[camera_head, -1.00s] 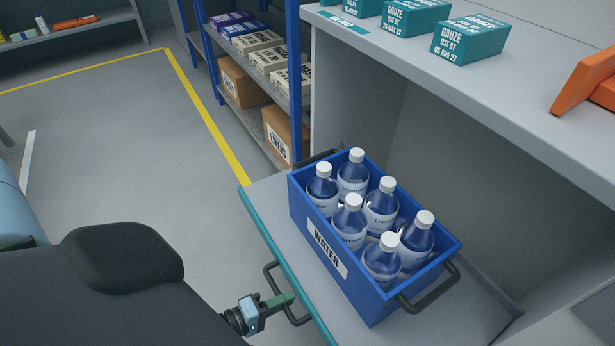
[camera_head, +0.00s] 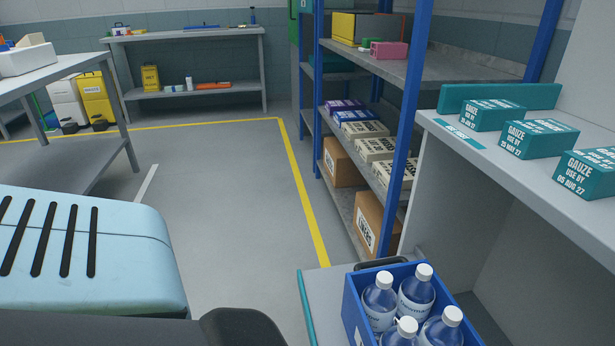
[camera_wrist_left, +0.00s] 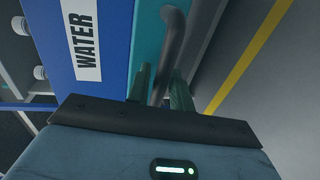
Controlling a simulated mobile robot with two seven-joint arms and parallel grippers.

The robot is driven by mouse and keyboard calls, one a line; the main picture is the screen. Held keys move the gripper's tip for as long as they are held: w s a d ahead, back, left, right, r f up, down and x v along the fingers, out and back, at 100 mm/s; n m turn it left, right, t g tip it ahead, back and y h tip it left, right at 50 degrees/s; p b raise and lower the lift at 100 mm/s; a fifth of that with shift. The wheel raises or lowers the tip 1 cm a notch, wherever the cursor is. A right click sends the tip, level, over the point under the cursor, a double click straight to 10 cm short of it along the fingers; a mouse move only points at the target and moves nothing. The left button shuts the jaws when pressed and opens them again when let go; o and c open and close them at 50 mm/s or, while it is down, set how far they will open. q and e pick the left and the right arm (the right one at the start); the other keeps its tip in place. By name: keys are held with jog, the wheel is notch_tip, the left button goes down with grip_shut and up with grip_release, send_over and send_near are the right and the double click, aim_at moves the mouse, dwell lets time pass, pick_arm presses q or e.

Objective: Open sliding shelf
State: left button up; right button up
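The sliding shelf (camera_head: 308,310) is a grey board with a teal front edge, standing out from under the white counter at the bottom of the head view. A blue crate (camera_head: 352,306) of white-capped water bottles sits on it, partly cut off by the frame. In the left wrist view the crate's WATER label (camera_wrist_left: 82,40) and the shelf's teal front (camera_wrist_left: 148,40) show beside the dark handle (camera_wrist_left: 174,35). My left gripper (camera_wrist_left: 160,84) has its fingers on both sides of the handle bar, which fills the gap. My right gripper is out of view.
The counter (camera_head: 470,152) carries teal gauze boxes (camera_head: 538,138). A blue-posted rack (camera_head: 402,130) with cartons stands beyond the shelf. Open grey floor (camera_head: 225,200) with a yellow line (camera_head: 302,180) lies to the left. A workbench (camera_head: 190,34) stands at the back.

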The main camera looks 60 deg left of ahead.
pick_arm(q)
jog(key=shift+o, duration=0.7)
jog(key=shift+s, duration=0.2)
jog(key=p+v, duration=0.1)
jog(key=v, duration=0.6)
jog(key=shift+s, duration=0.2)
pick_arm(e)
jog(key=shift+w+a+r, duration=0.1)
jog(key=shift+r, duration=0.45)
pick_arm(q)
jog(key=shift+a, duration=0.1)
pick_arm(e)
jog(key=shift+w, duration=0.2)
